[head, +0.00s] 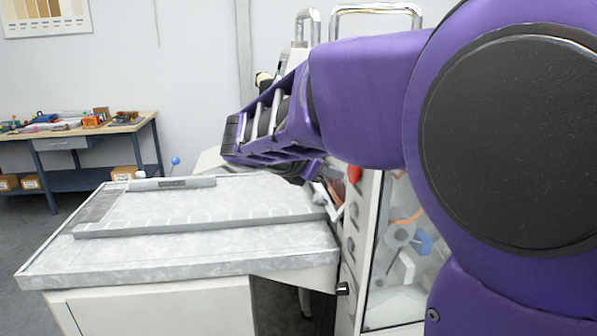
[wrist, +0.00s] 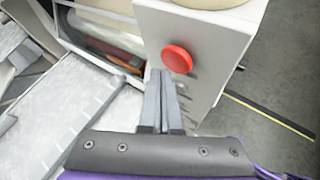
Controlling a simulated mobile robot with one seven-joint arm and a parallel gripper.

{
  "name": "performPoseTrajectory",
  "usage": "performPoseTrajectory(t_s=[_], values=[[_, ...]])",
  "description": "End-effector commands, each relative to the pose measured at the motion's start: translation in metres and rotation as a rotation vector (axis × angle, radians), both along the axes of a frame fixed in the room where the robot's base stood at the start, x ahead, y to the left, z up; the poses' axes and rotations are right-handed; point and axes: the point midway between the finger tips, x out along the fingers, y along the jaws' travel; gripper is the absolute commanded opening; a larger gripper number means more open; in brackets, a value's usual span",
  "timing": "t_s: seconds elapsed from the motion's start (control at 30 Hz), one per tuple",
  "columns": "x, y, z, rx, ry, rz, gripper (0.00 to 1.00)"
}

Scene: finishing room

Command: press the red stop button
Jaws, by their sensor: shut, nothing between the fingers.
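The red stop button (wrist: 177,59) is a round mushroom head on the light grey panel (wrist: 203,40) of the machine in the wrist view. In the head view a part of the red button (head: 354,174) shows just below my purple arm. My gripper (wrist: 160,74) is shut and empty. Its fingertips appear just left of and slightly below the button in the wrist view; I cannot tell whether they touch it. In the head view my gripper (head: 333,203) is partly hidden behind my arm, beside the panel.
The machine's grey stone-like table (head: 200,240) with a fence (head: 172,183) lies to the left. A glazed cabinet (head: 400,255) stands right of the panel. A workbench (head: 85,128) with tools is at the back left. Open floor (wrist: 285,90) lies right of the panel in the wrist view.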

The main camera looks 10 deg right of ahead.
Motion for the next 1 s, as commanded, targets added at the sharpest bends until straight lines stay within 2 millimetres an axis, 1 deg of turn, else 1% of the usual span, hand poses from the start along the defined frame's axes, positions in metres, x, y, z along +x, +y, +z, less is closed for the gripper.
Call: performPoseTrajectory(t_s=[0.17, 0.63, 0.73, 1.0], values=[[0.0, 0.004, 0.0, 0.0, 0.001, 0.002, 0.0], [0.0, 0.047, 0.001, 0.0, 0.001, 0.001, 0.0], [0.0, 0.05, 0.0, 0.0, 0.0, 0.0, 0.0], [0.0, 0.05, 0.0, 0.0, 0.0, 0.0, 0.0]])
